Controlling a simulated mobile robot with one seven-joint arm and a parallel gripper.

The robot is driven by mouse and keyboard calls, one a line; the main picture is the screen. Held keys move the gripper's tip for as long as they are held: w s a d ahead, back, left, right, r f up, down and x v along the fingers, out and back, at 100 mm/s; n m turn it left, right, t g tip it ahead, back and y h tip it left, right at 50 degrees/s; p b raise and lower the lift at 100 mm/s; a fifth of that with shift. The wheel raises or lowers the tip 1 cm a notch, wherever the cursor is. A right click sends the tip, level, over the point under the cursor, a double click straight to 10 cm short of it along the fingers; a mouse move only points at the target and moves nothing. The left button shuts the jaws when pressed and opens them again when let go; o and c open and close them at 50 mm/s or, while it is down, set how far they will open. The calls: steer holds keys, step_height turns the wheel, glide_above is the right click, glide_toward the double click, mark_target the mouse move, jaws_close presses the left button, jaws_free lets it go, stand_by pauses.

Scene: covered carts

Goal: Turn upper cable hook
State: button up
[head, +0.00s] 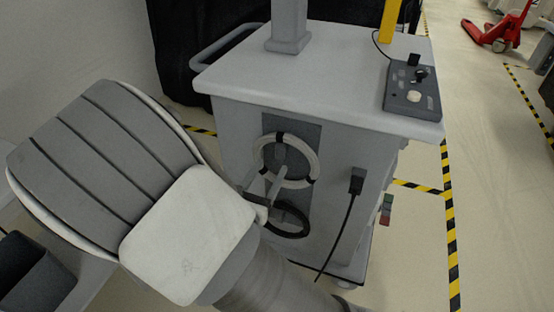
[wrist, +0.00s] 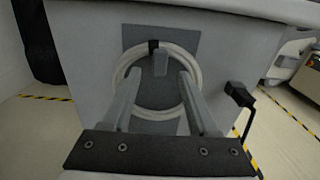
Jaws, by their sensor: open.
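The upper cable hook (wrist: 161,64) is a small grey peg at the top of a coiled pale cable (wrist: 197,82), on a dark grey panel of the cart's side. A black band (wrist: 153,46) wraps the coil just beside the hook. In the head view the coil (head: 311,157) hangs on the cart side, with the hook (head: 281,155) inside its top. My gripper (wrist: 159,76) is open and empty; its two grey fingers point at the panel, with the hook between and beyond their tips. In the head view my gripper (head: 264,187) is at the coil's lower left; contact cannot be told.
The cart (head: 318,75) has a pale top with a black control box (head: 412,92). A black plug (head: 356,181) with a hanging cord sits right of the coil; it also shows in the wrist view (wrist: 240,95). A dark loop (head: 290,222) lies below the coil. Open floor lies right.

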mark_target(279, 152)
steer(key=shift+b+x, duration=0.45)
steer(key=shift+x, duration=2.3)
jaws_close()
